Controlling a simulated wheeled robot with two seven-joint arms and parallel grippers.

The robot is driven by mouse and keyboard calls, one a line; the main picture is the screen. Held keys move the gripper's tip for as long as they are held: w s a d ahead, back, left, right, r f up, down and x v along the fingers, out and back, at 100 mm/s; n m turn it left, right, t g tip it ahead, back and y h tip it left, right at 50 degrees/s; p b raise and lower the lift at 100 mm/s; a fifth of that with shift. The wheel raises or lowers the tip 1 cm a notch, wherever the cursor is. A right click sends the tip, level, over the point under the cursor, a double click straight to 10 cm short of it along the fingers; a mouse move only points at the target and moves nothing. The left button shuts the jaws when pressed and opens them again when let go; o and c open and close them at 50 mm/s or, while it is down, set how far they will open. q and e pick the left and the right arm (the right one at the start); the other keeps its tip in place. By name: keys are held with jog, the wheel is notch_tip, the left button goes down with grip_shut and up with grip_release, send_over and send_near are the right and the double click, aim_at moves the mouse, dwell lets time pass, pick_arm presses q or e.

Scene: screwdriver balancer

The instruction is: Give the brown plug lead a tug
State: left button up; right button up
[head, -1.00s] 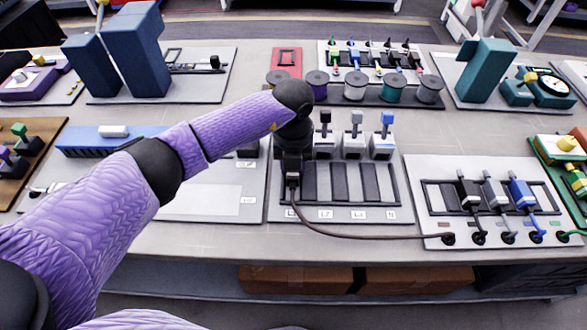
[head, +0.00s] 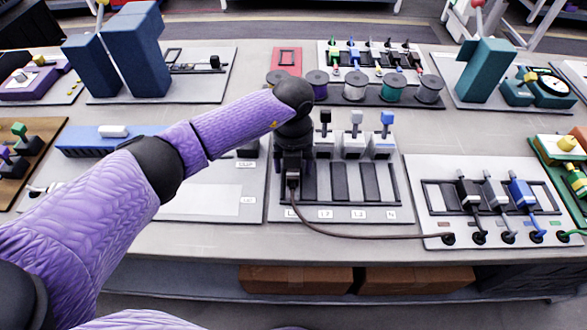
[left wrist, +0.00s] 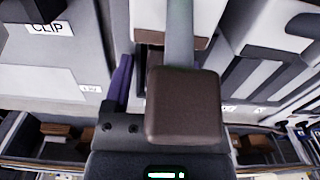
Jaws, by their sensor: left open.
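The brown plug lead (head: 370,235) runs from a hole at the lower left of the right-hand grey board, along the table front, up to a plug at the left slot of the middle board. My left gripper (head: 292,168) points down over that slot and is open. It hides most of the plug in the head view. My right gripper is not in view.
The middle board (head: 398,208) has further empty slots and black, grey and blue levers behind. The right-hand board (head: 418,168) holds black, grey and blue plugs with leads. A spool rack (head: 400,101) stands behind.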

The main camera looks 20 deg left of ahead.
pick_arm(q)
notch_tip(320, 180, up, 7)
jog(key=p, duration=0.6)
jog(key=shift+r, duration=0.15)
jog(key=shift+f, duration=0.2)
